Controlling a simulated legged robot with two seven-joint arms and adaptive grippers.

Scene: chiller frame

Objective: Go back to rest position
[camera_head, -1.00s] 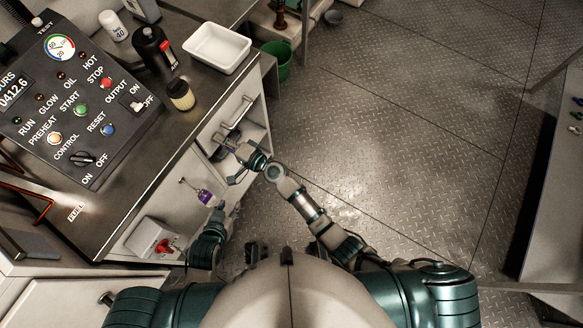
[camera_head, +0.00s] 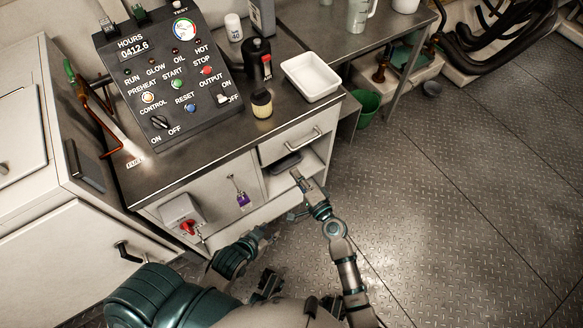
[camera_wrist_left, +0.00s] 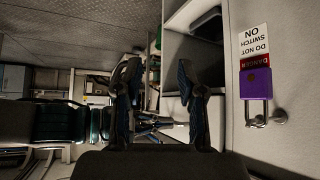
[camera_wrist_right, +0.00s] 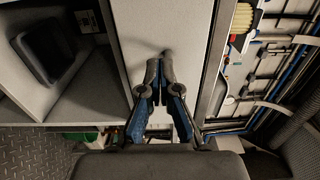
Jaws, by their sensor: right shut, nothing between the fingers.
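My right gripper (camera_head: 298,178) is in front of the cabinet's open shelf, below the drawer handle (camera_head: 303,141). In the right wrist view its fingers (camera_wrist_right: 160,65) are together with nothing between them. My left gripper (camera_head: 268,234) is lower, in front of the cabinet face, to the right of and below a purple padlock (camera_head: 243,199). In the left wrist view its fingers (camera_wrist_left: 160,72) are apart and empty.
A dark bin (camera_head: 286,163) sits on the open shelf. A red switch (camera_head: 187,227) is on the cabinet face. The floor (camera_head: 450,190) to the right is clear.

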